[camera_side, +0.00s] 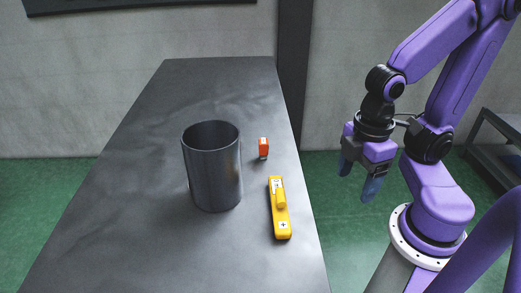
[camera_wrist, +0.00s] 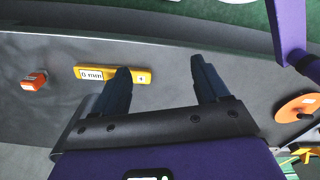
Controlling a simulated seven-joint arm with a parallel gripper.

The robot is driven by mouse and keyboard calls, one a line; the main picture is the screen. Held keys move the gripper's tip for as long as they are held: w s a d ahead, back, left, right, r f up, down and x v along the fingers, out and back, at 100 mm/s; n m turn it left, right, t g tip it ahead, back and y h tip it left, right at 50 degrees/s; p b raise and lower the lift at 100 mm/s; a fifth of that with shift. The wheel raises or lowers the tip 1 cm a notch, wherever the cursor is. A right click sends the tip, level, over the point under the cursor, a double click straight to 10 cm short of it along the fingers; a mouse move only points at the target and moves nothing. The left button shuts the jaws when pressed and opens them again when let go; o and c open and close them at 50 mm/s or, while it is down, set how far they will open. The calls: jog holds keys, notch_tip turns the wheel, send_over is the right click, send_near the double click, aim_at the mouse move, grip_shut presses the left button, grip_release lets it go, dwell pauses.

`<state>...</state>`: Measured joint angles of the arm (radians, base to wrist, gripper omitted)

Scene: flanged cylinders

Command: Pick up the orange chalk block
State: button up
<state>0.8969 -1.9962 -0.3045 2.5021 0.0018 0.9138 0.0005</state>
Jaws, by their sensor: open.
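The orange chalk block (camera_side: 263,148) stands on the dark table near its right edge in the side view. It is a small orange block with a white label. In the wrist view the orange chalk block (camera_wrist: 34,80) lies at the far left, well to the left of the fingers. My gripper (camera_side: 357,180) is open and empty, held to the right of the table's edge, apart from the block. In the wrist view my gripper (camera_wrist: 160,80) shows two dark fingers spread apart, with nothing between them but the grey surface behind.
A yellow tool (camera_side: 280,208) marked "0 mm" lies in front of the block; it also shows in the wrist view (camera_wrist: 108,73), partly behind the left finger. A tall grey open cylinder (camera_side: 213,168) stands left of the block. The far part of the table (camera_side: 220,85) is clear.

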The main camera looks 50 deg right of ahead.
jog(key=shift+c, duration=0.3)
jog(key=shift+c, duration=0.9)
jog(key=shift+w, duration=0.1)
jog(key=n+t+h, duration=0.7)
jog(key=n+h, duration=0.1)
jog(key=n, duration=0.6)
send_near(263, 148)
jog(key=x, duration=1.4)
jog(key=shift+d, duration=0.1)
jog(key=c, duration=1.1)
